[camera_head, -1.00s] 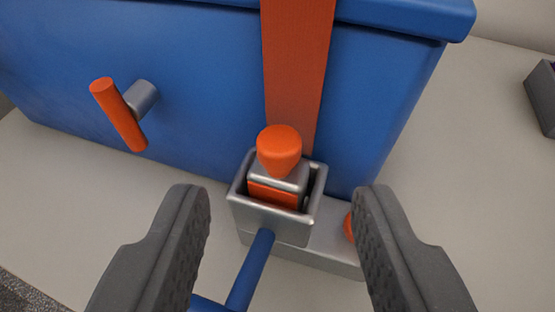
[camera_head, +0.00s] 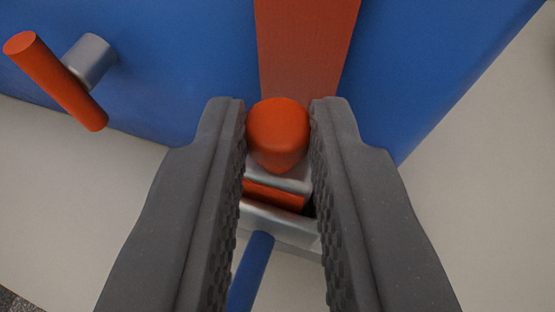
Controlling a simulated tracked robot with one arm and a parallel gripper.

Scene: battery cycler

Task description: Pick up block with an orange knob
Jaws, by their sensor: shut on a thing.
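The block (camera_head: 279,181) is grey metal with an orange band and a rounded orange knob (camera_head: 278,132) on top. It sits in a square metal holder (camera_head: 278,219) in front of the blue box. My gripper (camera_head: 278,128) has one dark textured finger on each side of the knob and is shut on it. The fingers hide the sides of the block and most of the holder. I cannot tell whether the block is lifted at all.
A blue box (camera_head: 180,75) with a vertical orange stripe (camera_head: 305,45) stands right behind the knob. An orange handle (camera_head: 55,80) on a metal stub juts from it at left. A blue bar (camera_head: 250,270) runs from the holder towards me. Pale surface lies clear on both sides.

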